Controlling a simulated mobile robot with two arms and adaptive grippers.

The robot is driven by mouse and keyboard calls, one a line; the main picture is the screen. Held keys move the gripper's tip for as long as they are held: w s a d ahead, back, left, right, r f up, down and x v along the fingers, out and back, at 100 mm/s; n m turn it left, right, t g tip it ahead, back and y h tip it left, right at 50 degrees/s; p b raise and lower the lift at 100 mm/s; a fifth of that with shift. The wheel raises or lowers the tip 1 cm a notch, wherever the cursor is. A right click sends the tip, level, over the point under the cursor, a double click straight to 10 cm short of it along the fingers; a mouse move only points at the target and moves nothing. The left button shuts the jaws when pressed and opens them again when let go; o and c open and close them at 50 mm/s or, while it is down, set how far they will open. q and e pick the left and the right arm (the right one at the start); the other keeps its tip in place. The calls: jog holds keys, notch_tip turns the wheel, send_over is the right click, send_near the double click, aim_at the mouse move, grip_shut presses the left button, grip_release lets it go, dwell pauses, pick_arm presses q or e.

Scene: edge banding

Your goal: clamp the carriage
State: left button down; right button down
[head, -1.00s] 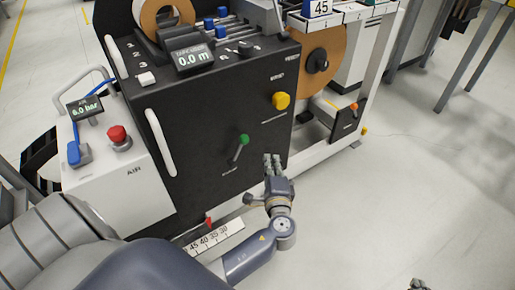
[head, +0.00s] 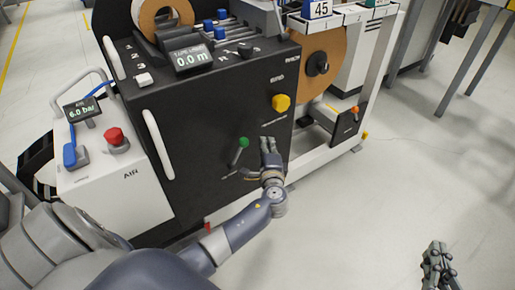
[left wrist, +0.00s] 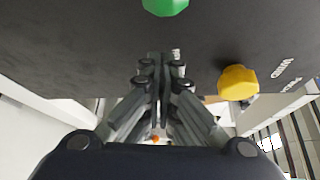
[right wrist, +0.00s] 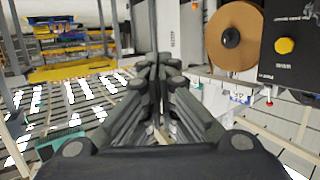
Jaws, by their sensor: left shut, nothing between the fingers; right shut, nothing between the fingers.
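The carriage is not clearly identifiable in these views. A lever with a green knob (head: 243,142) stands on the black front panel of the machine (head: 215,120). My left gripper (head: 269,143) is shut and empty in front of the panel, just right of the green knob and apart from it. In the left wrist view, the green knob (left wrist: 165,5) is at the top edge, beyond the shut fingertips (left wrist: 165,60). My right gripper (head: 434,248) is shut and empty over the floor at lower right, away from the machine.
A yellow knob (head: 281,103) sits on the panel above my left gripper. A white air unit (head: 120,175) with a red button (head: 114,136) stands at left. A tape roll (head: 325,60) is at upper right. The floor at right is clear.

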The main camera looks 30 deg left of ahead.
aim_at(238, 154)
pick_arm(q)
jog(key=shift+s+a+r, duration=0.15)
jog(key=shift+s+a, duration=0.3)
jog(key=shift+s, duration=0.3)
jog(key=shift+s+a+r, duration=0.15)
jog(key=shift+s+a, duration=0.3)
jog(key=shift+s, duration=0.3)
pick_arm(e)
jog(key=shift+s+d+f+g, duration=0.15)
jog(key=shift+s+f+g, duration=0.15)
jog(key=shift+f, duration=0.25)
jog(key=shift+w, duration=0.1)
